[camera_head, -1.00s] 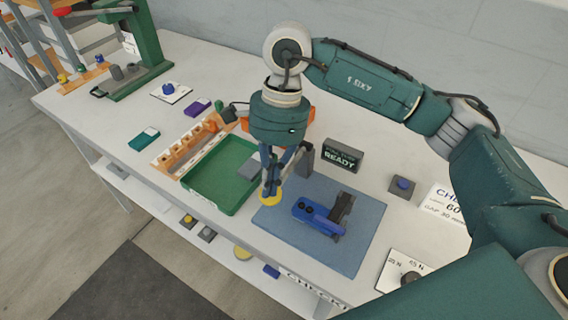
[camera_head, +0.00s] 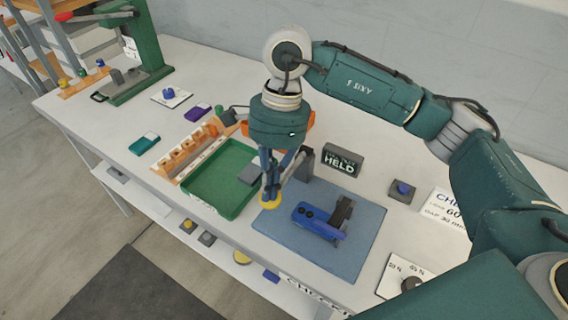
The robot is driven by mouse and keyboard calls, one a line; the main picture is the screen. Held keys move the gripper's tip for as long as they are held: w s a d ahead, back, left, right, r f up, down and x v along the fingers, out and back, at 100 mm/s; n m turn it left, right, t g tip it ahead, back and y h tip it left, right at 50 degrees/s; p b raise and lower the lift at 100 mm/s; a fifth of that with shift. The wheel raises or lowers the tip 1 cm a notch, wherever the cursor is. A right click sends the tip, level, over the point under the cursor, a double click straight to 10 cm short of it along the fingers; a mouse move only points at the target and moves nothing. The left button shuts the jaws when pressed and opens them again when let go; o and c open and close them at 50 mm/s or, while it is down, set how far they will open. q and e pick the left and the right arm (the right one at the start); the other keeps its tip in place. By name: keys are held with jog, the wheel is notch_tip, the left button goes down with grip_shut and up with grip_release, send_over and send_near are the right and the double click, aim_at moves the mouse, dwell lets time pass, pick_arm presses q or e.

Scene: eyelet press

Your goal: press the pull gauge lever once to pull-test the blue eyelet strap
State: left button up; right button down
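The blue eyelet strap (camera_head: 316,221) lies on the blue-grey mat (camera_head: 355,258), with two dark eyelets at its left end and a dark block (camera_head: 343,208) across its right part. The pull gauge display (camera_head: 342,161) behind the mat reads "HELD". The lever's yellow knob (camera_head: 270,203) is at the mat's left edge, beside a grey post (camera_head: 304,163). My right gripper (camera_head: 270,193) points down onto the knob, with its fingertips together and seeming to touch its top. The gripper hides part of the lever. My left gripper is not in view.
A green tray (camera_head: 236,203) with a grey block (camera_head: 250,174) is left of the gripper. An orange rack (camera_head: 171,158) stands beyond it. A green press (camera_head: 150,45) stands far left.

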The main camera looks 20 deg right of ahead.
jog(key=shift+p+v, duration=0.65)
jog(key=shift+v, duration=1.15)
jog(key=p+v, duration=0.3)
jog(key=v, duration=0.5)
jog(key=shift+a, duration=0.15)
jog(key=shift+s+r, duration=0.1)
